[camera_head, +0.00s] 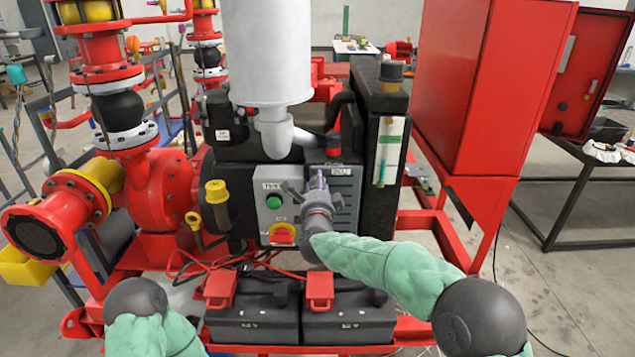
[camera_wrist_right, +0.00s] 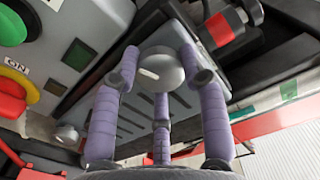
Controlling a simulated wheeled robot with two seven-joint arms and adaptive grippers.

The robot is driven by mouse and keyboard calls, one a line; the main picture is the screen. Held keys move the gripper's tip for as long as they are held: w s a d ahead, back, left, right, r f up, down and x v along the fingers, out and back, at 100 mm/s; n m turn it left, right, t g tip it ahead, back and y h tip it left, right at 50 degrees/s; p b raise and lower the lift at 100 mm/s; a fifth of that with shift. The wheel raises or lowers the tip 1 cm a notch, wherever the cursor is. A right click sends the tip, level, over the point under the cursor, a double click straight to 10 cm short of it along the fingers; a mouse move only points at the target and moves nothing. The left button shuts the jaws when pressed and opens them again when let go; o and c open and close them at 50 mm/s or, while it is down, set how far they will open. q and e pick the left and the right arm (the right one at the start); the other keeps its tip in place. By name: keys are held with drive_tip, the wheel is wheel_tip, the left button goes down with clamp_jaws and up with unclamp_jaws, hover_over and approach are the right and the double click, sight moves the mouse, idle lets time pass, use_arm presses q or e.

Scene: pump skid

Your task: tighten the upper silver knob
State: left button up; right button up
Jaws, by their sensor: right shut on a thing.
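A round silver knob (camera_wrist_right: 158,66) with a white mark sits between the fingers of my right gripper (camera_wrist_right: 159,80) in the right wrist view. The purple-grey fingers are shut on it, spread around its sides. Another silver knob (camera_wrist_right: 67,134) shows at the lower left of that view, apart from the fingers. In the head view my right gripper (camera_head: 310,192) is at the vented grey panel (camera_head: 346,190), right of the control box, and hides the knob it holds. My left gripper is out of view; only part of my left arm shows at the bottom left.
The control box (camera_head: 270,192) has a green button (camera_head: 273,202) and a red-yellow switch (camera_head: 282,234) close left of the gripper. Two black batteries (camera_head: 345,322) with red terminal covers stand below. A red cabinet (camera_head: 490,85) stands at the right.

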drive_tip(key=n+p, duration=0.2)
drive_tip(key=n, duration=0.1)
drive_tip(key=shift+n, duration=0.4)
drive_tip(key=n+p, duration=0.2)
drive_tip(key=n, duration=0.1)
drive_tip(key=shift+d+n, duration=0.1)
drive_tip(key=shift+n, duration=0.2)
drive_tip(key=n+p, duration=0.3)
drive_tip(key=n, duration=0.2)
drive_tip(key=shift+n, duration=0.4)
drive_tip(key=shift+p, duration=0.3)
drive_tip(key=o, duration=1.2)
drive_tip(key=shift+c, duration=0.2)
drive_tip(key=shift+s, duration=0.1)
drive_tip(key=s, duration=1.1)
drive_tip(key=shift+s, duration=0.4)
